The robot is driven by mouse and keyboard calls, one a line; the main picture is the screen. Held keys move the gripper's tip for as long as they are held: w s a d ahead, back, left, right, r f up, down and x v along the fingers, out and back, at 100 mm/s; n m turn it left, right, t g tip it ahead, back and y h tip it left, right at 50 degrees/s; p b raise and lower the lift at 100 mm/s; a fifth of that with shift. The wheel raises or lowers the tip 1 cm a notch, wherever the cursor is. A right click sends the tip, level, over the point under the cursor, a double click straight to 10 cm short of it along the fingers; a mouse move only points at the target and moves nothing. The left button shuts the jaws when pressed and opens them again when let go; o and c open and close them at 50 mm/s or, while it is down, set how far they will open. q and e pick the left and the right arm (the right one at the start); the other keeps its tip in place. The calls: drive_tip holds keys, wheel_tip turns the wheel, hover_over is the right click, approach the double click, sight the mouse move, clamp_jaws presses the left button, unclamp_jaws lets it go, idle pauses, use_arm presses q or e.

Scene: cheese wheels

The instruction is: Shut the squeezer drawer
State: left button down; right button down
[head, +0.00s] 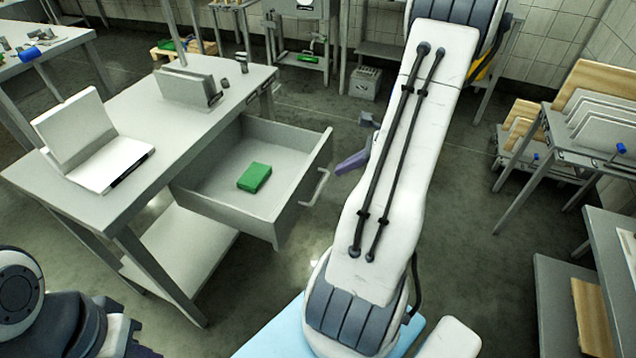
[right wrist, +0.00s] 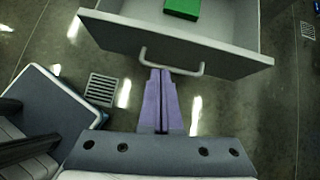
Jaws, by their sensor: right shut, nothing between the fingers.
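The grey drawer (head: 222,200) is pulled out from the white-topped table and a green block (head: 254,177) lies inside it. Its front panel carries a bar handle (head: 316,188). The drawer front (right wrist: 120,33) and handle (right wrist: 201,69) also show in the right wrist view. My right gripper (head: 345,165) is in front of the drawer, outside it. In the right wrist view its purple fingers (right wrist: 161,76) are shut together with nothing between them, and their tips appear at the handle; I cannot tell whether they touch it.
The table (head: 130,110) holds a white open binder-like object (head: 100,160) and a grey holder (head: 188,90). A lower shelf (head: 185,250) lies under the drawer. A rack with boards (head: 590,120) stands at the right. The floor between is bare.

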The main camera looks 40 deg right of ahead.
drive_tip(key=s+d+f+m, duration=0.2)
drive_tip(key=d, duration=0.1)
drive_tip(key=b, duration=0.2)
approach(308, 181)
drive_tip(key=shift+t+h, duration=0.3)
drive_tip(key=f, duration=0.1)
drive_tip(key=w+a+f, duration=0.1)
drive_tip(key=f, duration=0.1)
drive_tip(key=w+f, duration=0.1)
drive_tip(key=shift+w+a+f, duration=0.1)
drive_tip(key=shift+a+f, duration=0.15)
drive_tip(key=shift+a, duration=0.1)
drive_tip(key=shift+w+a, duration=0.2)
drive_tip(key=shift+w, duration=0.35)
